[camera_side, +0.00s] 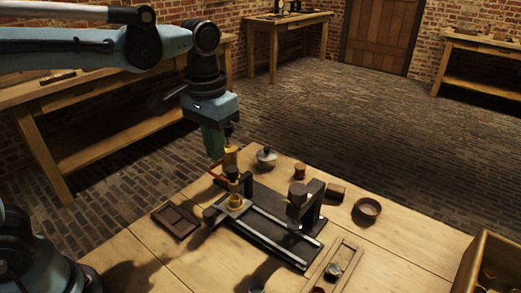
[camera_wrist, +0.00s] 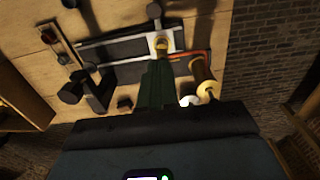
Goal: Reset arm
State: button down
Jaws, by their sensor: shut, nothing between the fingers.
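My gripper (camera_side: 214,143) points down above the far left part of the wooden work table (camera_side: 150,256). Its green fingers are shut with nothing between them. In the wrist view the shut fingers (camera_wrist: 157,85) reach toward a brass piece (camera_wrist: 161,43) on the black-based rail apparatus. In the side view that brass piece (camera_side: 235,202) stands at the left end of the apparatus (camera_side: 262,229), below and a little right of the fingers. A brass-coloured cylinder (camera_side: 231,160) stands close beside the fingertips; whether they touch cannot be told.
A dark post (camera_side: 312,200) rises from the apparatus. A lidded pot (camera_side: 266,157), a small brown jar (camera_side: 300,170), a round bowl (camera_side: 367,210) and a flat wooden tray (camera_side: 176,221) stand around it. A wooden crate (camera_side: 487,265) is at the right. The front left tabletop is clear.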

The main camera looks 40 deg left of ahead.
jog(key=s+a+f+t, duration=0.4)
jog(key=s+a+t, duration=0.1)
jog(key=a+t, duration=0.1)
jog(key=shift+f+t, duration=0.2)
jog(key=shift+t, duration=0.2)
jog(key=shift+s+a+r, duration=0.1)
dwell(0.7)
